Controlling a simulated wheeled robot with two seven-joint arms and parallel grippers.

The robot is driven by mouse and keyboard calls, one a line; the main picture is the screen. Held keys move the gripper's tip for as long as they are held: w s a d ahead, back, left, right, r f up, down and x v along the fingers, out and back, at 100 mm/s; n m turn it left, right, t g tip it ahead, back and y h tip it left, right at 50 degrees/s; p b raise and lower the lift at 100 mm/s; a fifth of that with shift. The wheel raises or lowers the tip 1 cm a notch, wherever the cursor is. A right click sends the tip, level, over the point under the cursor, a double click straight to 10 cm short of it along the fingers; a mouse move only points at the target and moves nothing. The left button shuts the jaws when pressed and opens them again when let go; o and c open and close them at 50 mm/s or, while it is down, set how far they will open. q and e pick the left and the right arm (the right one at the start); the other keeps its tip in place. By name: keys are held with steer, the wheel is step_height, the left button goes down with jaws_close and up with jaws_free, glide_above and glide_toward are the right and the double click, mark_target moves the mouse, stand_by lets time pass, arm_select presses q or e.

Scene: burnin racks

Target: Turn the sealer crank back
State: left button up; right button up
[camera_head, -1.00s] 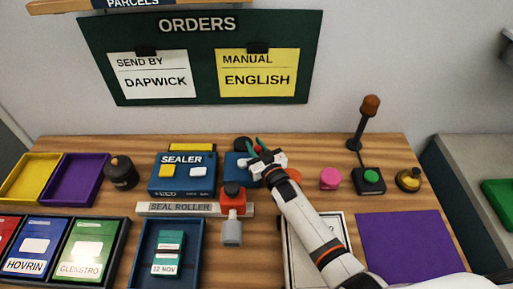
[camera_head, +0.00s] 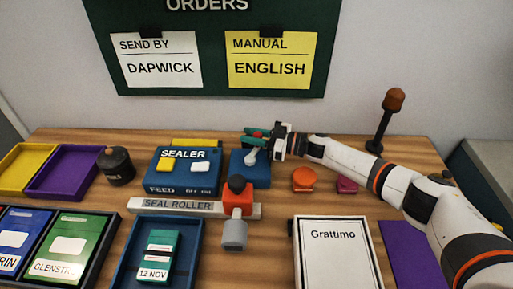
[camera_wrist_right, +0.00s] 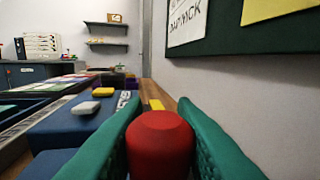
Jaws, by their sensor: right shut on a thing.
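The sealer (camera_head: 182,174) is a blue box with a yellow and a white button, on the wooden table. To its right is a smaller blue block (camera_head: 262,179) with a short grey crank arm (camera_head: 251,156) on it. My right gripper (camera_head: 257,135) is shut on the crank's red knob (camera_wrist_right: 160,143), at the back of this block. In the right wrist view the knob sits between the two green fingers. The gripper partly hides the crank in the head view. My left gripper is not in view.
The seal roller bar (camera_head: 160,206) and an orange-and-grey piece (camera_head: 236,204) lie in front of the sealer. A framed Grattimo sheet (camera_head: 333,262), an orange knob (camera_head: 304,180) and a lamp post (camera_head: 382,128) are to the right. The wall board (camera_head: 215,84) rises behind.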

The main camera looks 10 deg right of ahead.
steer(key=shift+w+a+n+g+y+b, duration=0.1)
steer(key=shift+a+n+g+y+b, duration=0.15)
steer(key=shift+n+g+b, duration=0.35)
steer(key=shift+w+a+n+g+y+b, duration=0.15)
steer(key=shift+n+g+y+b, duration=0.2)
steer(key=shift+g+b, duration=0.45)
steer(key=shift+s+a+b, duration=0.1)
steer(key=shift+b, duration=0.25)
steer(key=shift+r+n, duration=0.1)
steer(key=shift+n, duration=0.15)
steer(key=o, duration=1)
steer(key=b+v, duration=0.1)
steer(key=v, duration=0.9)
steer(key=shift+d, duration=0.4)
steer(key=shift+s+d, duration=0.15)
steer(key=shift+d, duration=0.45)
